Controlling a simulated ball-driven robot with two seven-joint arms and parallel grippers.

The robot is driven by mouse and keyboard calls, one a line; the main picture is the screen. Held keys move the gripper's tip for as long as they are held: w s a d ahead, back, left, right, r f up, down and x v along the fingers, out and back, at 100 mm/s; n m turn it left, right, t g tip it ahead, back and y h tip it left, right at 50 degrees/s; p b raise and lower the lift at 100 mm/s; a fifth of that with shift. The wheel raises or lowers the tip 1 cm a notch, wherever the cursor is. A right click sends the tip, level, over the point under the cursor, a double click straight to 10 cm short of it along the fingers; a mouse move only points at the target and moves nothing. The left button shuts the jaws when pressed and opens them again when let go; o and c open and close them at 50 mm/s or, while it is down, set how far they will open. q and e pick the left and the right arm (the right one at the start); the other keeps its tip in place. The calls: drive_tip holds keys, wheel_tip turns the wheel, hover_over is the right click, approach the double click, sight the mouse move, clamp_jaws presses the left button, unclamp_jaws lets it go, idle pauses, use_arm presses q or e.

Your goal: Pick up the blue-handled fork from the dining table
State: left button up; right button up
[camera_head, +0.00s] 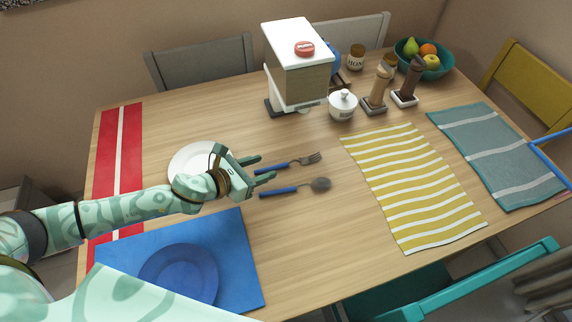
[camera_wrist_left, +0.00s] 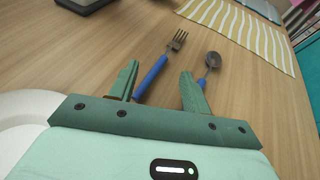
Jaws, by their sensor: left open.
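The blue-handled fork (camera_head: 289,164) lies flat on the wooden dining table (camera_head: 310,225), its tines pointing right. It also shows in the left wrist view (camera_wrist_left: 160,67), where its handle lies between my open left fingers. My left gripper (camera_head: 262,169) is open and empty, just left of the fork at the end of its handle. In the left wrist view, my left gripper (camera_wrist_left: 160,85) has one finger on each side of the handle's line. I cannot tell its exact height above the table. My right gripper is not in view.
A blue-handled spoon (camera_head: 297,188) lies close beside the fork. A white plate (camera_head: 185,158) is behind my left gripper. A blue placemat (camera_head: 240,262) with a blue plate (camera_head: 180,274) lies in front. A yellow striped cloth (camera_head: 415,190) lies right; a dispenser (camera_head: 298,75) stands behind.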

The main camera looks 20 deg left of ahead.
sight(284, 163)
use_arm(q)
drive_tip(key=shift+x, duration=0.8)
drive_tip(key=x, duration=0.1)
drive_tip(key=b+x, duration=0.1)
drive_tip(key=x, duration=0.1)
drive_tip(key=b+x, duration=0.1)
drive_tip(key=x, duration=0.1)
drive_tip(key=shift+s+d+f, duration=0.15)
drive_tip(key=shift+s+f, duration=0.05)
drive_tip(key=shift+f, duration=0.25)
drive_tip(key=shift+r, duration=0.1)
clamp_jaws()
